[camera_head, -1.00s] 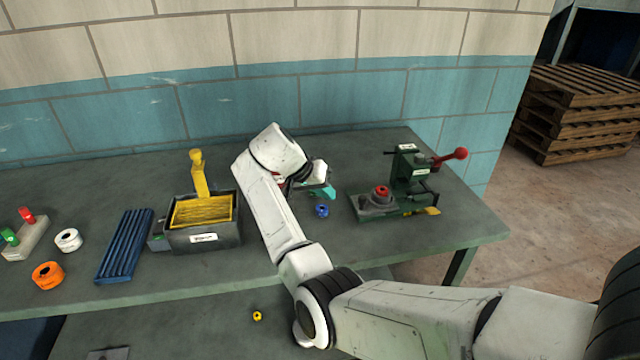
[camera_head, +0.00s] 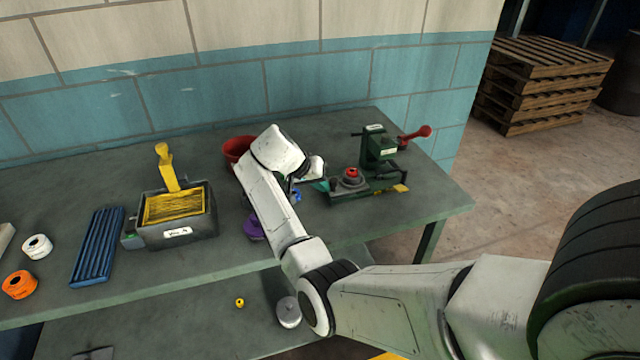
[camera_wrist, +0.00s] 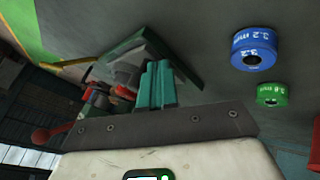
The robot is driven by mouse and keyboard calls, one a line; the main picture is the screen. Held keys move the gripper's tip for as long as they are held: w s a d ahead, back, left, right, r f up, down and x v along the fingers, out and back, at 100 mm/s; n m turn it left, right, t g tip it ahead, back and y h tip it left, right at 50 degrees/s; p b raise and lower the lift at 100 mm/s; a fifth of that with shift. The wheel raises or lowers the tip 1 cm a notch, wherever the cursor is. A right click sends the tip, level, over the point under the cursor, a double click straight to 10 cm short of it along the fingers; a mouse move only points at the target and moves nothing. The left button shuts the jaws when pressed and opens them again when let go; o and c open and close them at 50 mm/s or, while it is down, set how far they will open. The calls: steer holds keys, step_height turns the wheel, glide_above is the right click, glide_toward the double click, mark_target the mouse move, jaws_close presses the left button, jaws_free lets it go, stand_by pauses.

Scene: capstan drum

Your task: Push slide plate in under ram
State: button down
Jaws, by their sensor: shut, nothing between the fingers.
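The green press (camera_head: 379,150) with a red-knobbed lever stands at the right end of the bench. A dark round holder with a red ring (camera_head: 351,173) sits on its low base, left of the upright and out from under the ram. I take this holder to be on the slide plate (camera_head: 348,184); the plate's edges are hard to make out. My gripper (camera_head: 322,185) is at the left end of the base, its teal fingers shut and empty. In the wrist view the shut fingers (camera_wrist: 157,84) point toward the press (camera_wrist: 122,80); I cannot tell whether they touch it.
A blue ring (camera_wrist: 254,50) and a green ring (camera_wrist: 272,95) lie on the bench beside my gripper. A red bowl (camera_head: 236,148) and a purple object (camera_head: 253,228) are near my arm. A yellow-filled box (camera_head: 176,213) stands further left. A yellow tab (camera_head: 401,188) sits at the press's front.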

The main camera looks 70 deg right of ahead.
mark_target(354, 176)
steer(key=s+d, duration=0.3)
steer(key=s+d+p, duration=0.1)
steer(key=s+d, duration=0.2)
steer(key=s, duration=0.1)
steer(key=shift+s+d, duration=0.1)
steer(key=shift+s, duration=0.1)
steer(key=shift+p, duration=0.3)
